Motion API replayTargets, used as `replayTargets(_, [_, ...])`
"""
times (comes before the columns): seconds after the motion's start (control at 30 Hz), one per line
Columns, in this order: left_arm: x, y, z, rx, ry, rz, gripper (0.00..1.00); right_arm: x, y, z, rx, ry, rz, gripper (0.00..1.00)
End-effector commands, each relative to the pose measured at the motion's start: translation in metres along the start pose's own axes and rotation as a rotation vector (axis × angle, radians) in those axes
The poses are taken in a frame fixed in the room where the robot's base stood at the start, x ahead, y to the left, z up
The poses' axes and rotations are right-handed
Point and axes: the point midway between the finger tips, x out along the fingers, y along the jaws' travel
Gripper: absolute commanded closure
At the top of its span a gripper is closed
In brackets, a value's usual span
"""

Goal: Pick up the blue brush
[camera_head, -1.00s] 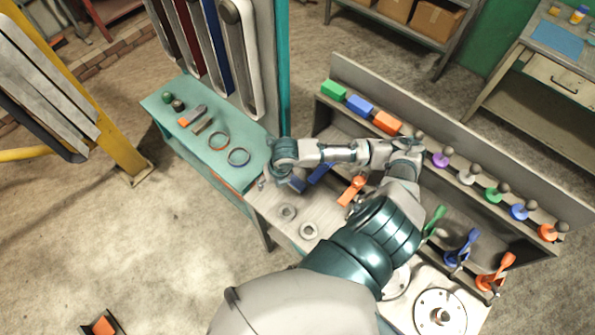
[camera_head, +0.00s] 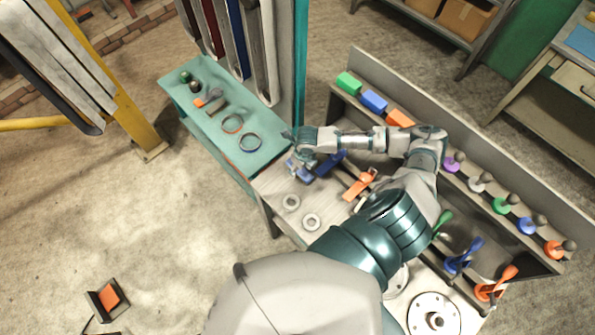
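A blue tool that looks like the brush (camera_head: 330,164) lies on the pale worktop near the shelf unit, close to my wrist. A smaller blue part (camera_head: 303,175) shows just below the gripper; I cannot tell whether it belongs to the same tool. One arm reaches up from the bottom centre and bends left at the elbow; I take it as my right. Its gripper (camera_head: 295,161) points down beside the blue parts. Its fingers are small and partly hidden, so I cannot tell whether they are open or touch anything. My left gripper is out of view.
An orange tool (camera_head: 360,184) lies right of the blue one. Two grey rings (camera_head: 302,212) lie in front. A teal bench (camera_head: 215,138) adjoins on the left. The shelf unit (camera_head: 470,150) behind carries coloured blocks and knobbed pieces. Open floor lies at left.

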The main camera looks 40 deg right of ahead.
Motion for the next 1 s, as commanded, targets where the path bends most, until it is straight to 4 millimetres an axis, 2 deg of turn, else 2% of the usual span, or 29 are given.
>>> replayTargets(0.13, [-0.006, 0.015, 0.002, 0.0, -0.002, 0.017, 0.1, 0.015, 0.001, 0.003, 0.004, 0.003, 0.002, 0.31])
replayTargets(0.33, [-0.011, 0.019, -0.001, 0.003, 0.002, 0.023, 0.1, 0.044, 0.005, 0.005, 0.004, 0.002, -0.004, 0.31])
replayTargets(0.63, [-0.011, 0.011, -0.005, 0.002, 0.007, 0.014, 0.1, 0.048, 0.01, 0.005, 0.001, -0.001, -0.011, 0.31])
replayTargets(0.67, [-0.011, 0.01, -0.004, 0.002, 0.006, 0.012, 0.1, 0.048, 0.009, 0.006, 0.001, -0.001, -0.01, 0.36])
replayTargets(0.9, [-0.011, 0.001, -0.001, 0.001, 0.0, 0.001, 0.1, 0.05, 0.004, 0.005, 0.002, -0.001, -0.005, 0.96])
replayTargets(1.0, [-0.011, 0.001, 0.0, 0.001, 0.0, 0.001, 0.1, 0.05, 0.002, 0.005, 0.002, -0.001, -0.004, 0.99])
